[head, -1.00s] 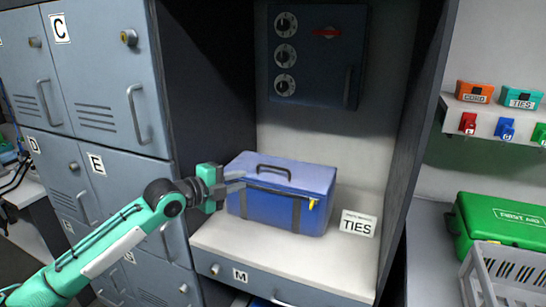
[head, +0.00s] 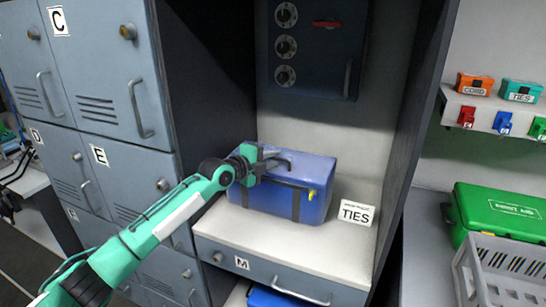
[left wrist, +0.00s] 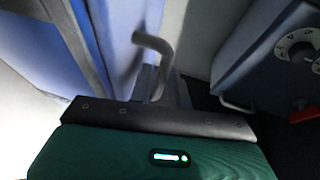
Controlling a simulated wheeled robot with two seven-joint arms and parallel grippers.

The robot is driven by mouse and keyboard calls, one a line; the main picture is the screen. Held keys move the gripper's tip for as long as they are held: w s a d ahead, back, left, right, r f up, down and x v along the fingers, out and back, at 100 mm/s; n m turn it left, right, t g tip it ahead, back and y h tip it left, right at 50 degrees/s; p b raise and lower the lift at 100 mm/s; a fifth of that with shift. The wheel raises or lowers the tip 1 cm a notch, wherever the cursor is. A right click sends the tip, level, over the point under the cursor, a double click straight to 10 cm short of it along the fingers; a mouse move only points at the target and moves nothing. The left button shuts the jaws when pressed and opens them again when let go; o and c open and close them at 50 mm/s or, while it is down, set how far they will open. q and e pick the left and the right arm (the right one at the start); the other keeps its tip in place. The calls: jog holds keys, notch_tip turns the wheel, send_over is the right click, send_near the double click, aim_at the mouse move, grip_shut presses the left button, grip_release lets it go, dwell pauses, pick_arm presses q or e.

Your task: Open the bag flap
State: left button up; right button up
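The blue bag (head: 285,200) stands on the white shelf of an open locker bay. It is a box shape with dark straps, a yellow tag at its front right and a grey handle (head: 285,156) on top. Its lid looks closed. My left gripper (head: 271,160) is at the left end of the handle, above the bag's top. In the left wrist view the handle (left wrist: 155,62) rises just beyond the gripper's palm, beside the blue bag (left wrist: 110,35). Whether the fingers touch or hold it I cannot tell. My right gripper is out of view.
A dark blue panel with dials (head: 313,50) hangs on the wall behind the bag. A TIES sign (head: 356,213) stands right of it. Grey lockers (head: 100,80) rise at the left. A green first aid case (head: 500,213) and grey crate (head: 500,270) are at the right.

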pick_arm(q)
jog(key=shift+w+d, duration=0.35)
jog(key=shift+w, duration=0.05)
grip_shut()
